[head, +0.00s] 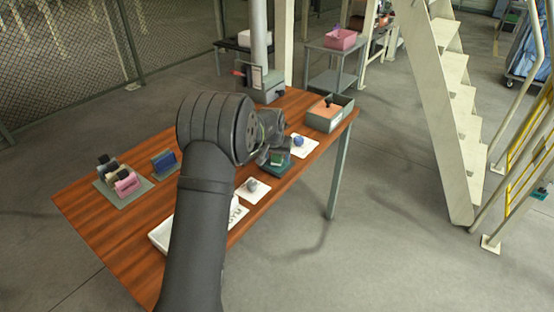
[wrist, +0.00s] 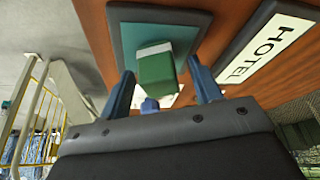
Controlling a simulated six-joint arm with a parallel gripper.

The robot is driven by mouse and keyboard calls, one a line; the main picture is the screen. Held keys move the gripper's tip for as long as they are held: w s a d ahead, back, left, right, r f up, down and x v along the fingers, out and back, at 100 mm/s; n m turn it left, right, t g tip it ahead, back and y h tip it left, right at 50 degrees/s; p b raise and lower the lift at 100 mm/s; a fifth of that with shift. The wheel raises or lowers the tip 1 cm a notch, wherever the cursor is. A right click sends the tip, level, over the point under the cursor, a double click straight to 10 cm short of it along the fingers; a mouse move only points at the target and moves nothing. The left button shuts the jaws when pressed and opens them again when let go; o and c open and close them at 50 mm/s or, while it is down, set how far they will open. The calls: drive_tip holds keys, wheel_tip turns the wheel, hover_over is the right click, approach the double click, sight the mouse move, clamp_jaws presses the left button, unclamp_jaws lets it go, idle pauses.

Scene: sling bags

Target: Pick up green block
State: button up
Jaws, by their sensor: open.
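The green block (wrist: 156,70) has a pale top band and sits on a teal pad in a dark-edged tray (wrist: 192,42) in the wrist view. In the head view the green block (head: 277,158) shows small beside my gripper (head: 268,152), partly hidden by the arm. My gripper (wrist: 165,92) is open in the wrist view, its two blue fingers apart on either side of the block's near end. I cannot tell whether the fingers touch the block.
A HOTEL sign (wrist: 268,48) lies beside the tray. In the head view, a blue item on a white card (head: 303,146), a grey item on another card (head: 253,190), a box (head: 325,118) and a pad with several small bags (head: 121,190) stand on the wooden table (head: 100,240).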

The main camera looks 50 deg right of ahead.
drive_tip(key=shift+f, duration=0.15)
drive_tip(key=c, duration=1)
drive_tip(key=shift+c, duration=0.7)
